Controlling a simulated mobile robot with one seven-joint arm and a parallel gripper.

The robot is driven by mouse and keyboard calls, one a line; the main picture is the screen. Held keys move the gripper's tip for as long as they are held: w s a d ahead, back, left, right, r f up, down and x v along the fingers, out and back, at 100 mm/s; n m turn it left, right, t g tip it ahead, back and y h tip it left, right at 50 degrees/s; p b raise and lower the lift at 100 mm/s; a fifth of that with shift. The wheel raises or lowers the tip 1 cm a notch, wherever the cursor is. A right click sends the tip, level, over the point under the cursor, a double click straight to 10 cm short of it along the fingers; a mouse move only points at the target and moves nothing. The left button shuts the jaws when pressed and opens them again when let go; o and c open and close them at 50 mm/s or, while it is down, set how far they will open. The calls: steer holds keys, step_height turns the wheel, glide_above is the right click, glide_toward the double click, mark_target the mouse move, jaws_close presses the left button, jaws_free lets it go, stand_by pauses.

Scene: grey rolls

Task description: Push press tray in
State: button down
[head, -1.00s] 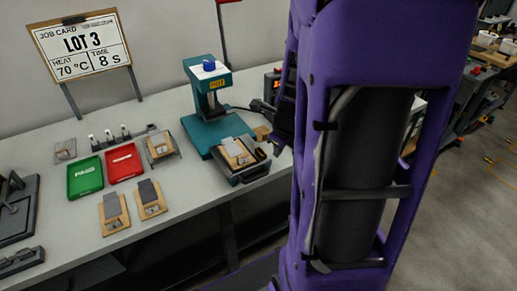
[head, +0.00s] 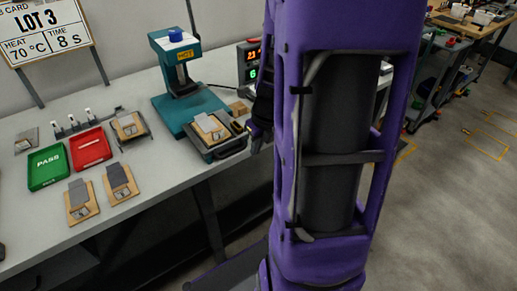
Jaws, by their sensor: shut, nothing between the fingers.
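The teal press (head: 172,104) with a HOT label and a blue knob stands at the back middle of the bench. Its dark press tray (head: 228,151) sticks out in front toward the bench's front edge. On the tray lies a wooden board (head: 206,130) with a grey piece on it. My gripper (head: 256,136) is shut and empty, just right of the tray's front end. It is partly hidden by my purple arm, and I cannot tell whether it touches the tray.
A controller (head: 252,62) with red and green digits stands right of the press. Left are a red tray (head: 90,147), a green PASS tray (head: 48,166), several boards with grey pieces and a job card (head: 44,32).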

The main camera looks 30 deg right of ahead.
steer(key=w+f+b, duration=0.1)
steer(key=w, duration=0.1)
steer(key=w+f+b, duration=0.1)
steer(key=w+f, duration=0.1)
steer(key=shift+w+a+f, duration=0.1)
steer(key=shift+w+f, duration=0.1)
steer(key=shift+w, duration=0.15)
